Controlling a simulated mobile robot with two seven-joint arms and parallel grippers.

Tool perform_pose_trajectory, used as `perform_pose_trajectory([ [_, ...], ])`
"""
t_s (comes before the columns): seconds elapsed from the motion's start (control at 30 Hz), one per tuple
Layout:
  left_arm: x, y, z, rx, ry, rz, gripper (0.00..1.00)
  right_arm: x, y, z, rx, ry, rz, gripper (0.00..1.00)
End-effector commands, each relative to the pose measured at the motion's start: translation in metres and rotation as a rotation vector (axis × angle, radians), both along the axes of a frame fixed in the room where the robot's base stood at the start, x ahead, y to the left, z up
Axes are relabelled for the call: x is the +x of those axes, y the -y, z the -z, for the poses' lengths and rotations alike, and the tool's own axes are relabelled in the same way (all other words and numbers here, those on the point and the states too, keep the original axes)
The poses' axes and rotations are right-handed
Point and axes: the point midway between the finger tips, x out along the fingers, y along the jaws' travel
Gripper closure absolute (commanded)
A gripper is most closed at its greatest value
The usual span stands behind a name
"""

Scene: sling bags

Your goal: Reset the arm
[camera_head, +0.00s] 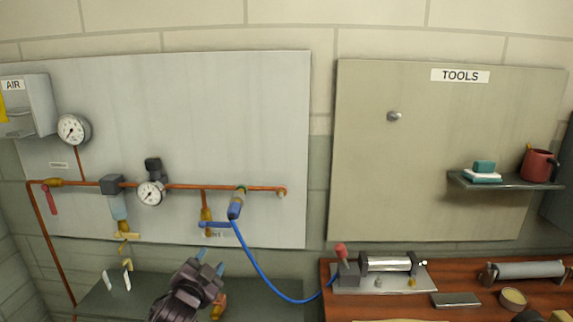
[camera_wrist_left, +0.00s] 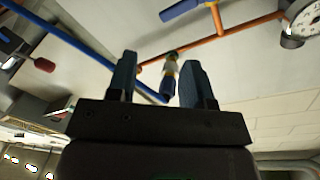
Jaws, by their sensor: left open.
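My left gripper (camera_head: 210,263) is at the bottom of the head view, left of centre, in front of the dark counter. Its fingers point up toward the pipe board and are apart. The left wrist view shows the same fingers (camera_wrist_left: 158,62) spread with nothing gripped. A blue hose coupling (camera_wrist_left: 169,82) shows between them there, beyond the fingertips. In the head view this coupling (camera_head: 235,205) hangs from the copper pipe (camera_head: 262,189), clear of the gripper. My right gripper cannot be made out.
A blue hose (camera_head: 262,275) loops from the coupling to a cylinder fixture (camera_head: 385,263) on the wooden bench. A blue-handled valve (camera_head: 212,224) and gauge (camera_head: 151,193) are on the pipe. The dark counter (camera_head: 100,300) lies below.

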Motion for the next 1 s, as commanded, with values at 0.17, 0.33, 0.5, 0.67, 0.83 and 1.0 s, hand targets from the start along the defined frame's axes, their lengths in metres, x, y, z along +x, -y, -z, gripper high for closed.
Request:
perform_pose_trajectory([
  [0.17, -0.049, -0.016, 0.044, -0.215, -0.101, -0.017, 0.53, -0.001, 0.0, 0.0, 0.0, -0.001, 0.0, 0.31],
  [0.33, -0.103, -0.033, 0.086, -0.39, -0.199, -0.058, 0.53, -0.004, 0.001, 0.003, 0.0, -0.01, 0.002, 0.31],
  [0.5, -0.161, -0.051, 0.126, -0.507, -0.291, -0.119, 0.53, -0.01, 0.002, 0.008, -0.001, -0.024, 0.006, 0.31],
  [0.67, -0.219, -0.067, 0.162, -0.562, -0.378, -0.192, 0.53, -0.012, 0.002, 0.009, 0.0, -0.028, 0.007, 0.31],
  [0.83, -0.277, -0.082, 0.198, -0.575, -0.47, -0.271, 0.53, -0.01, 0.002, 0.008, -0.001, -0.025, 0.006, 0.31],
  [1.0, -0.315, -0.088, 0.221, -0.575, -0.534, -0.318, 0.53, -0.006, 0.001, 0.005, 0.0, -0.015, 0.003, 0.31],
])
